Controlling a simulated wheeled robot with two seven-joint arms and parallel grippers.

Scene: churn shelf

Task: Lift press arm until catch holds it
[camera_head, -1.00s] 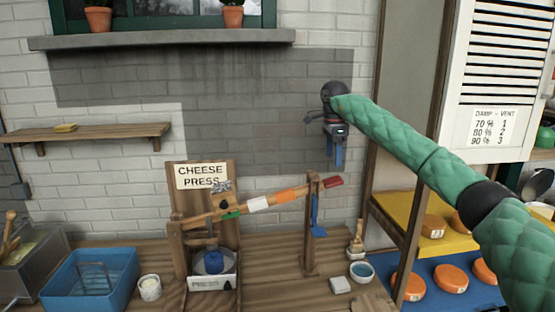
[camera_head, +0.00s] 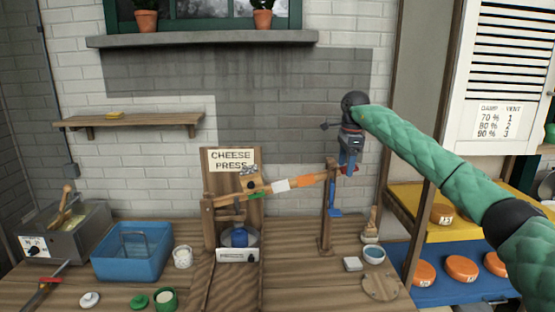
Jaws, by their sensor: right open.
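The press arm (camera_head: 307,181) is a wooden lever with white and orange bands. It slopes up to the right from the cheese press frame (camera_head: 208,222) to a red grip end, mostly hidden behind my fingers. It passes a wooden post (camera_head: 327,215) that carries a blue catch piece (camera_head: 334,199); whether the catch touches the arm I cannot tell. My right gripper (camera_head: 347,163) points down, open, with its blue fingers at the red end. Whether they touch it is unclear. My left gripper is out of view.
A blue tub (camera_head: 133,252), a white cup (camera_head: 182,257) and a green pot (camera_head: 165,299) stand left of the press. A small blue bowl (camera_head: 374,255) and a brush (camera_head: 371,228) stand right of the post. A shelf with orange cheeses (camera_head: 461,268) is at the right.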

